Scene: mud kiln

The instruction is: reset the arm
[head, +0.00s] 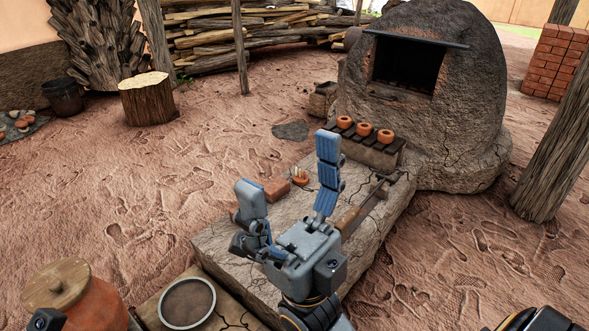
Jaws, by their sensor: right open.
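My right gripper (288,170) is in the middle of the head view, above the low stone slab (225,240). Its two blue-padded fingers are spread wide apart, with nothing seen between them in its grasp. The fingers point away from me, towards the kiln side. It hides part of the slab and the things on it. My left gripper cannot be made out in the view.
A reddish block (277,190) and a small orange piece (300,177) lie on the slab beyond my gripper. Three clay pots (364,129) stand on a dark rack before the domed kiln (467,75). A lidded jar (75,300) and round bowl (188,303) are near me.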

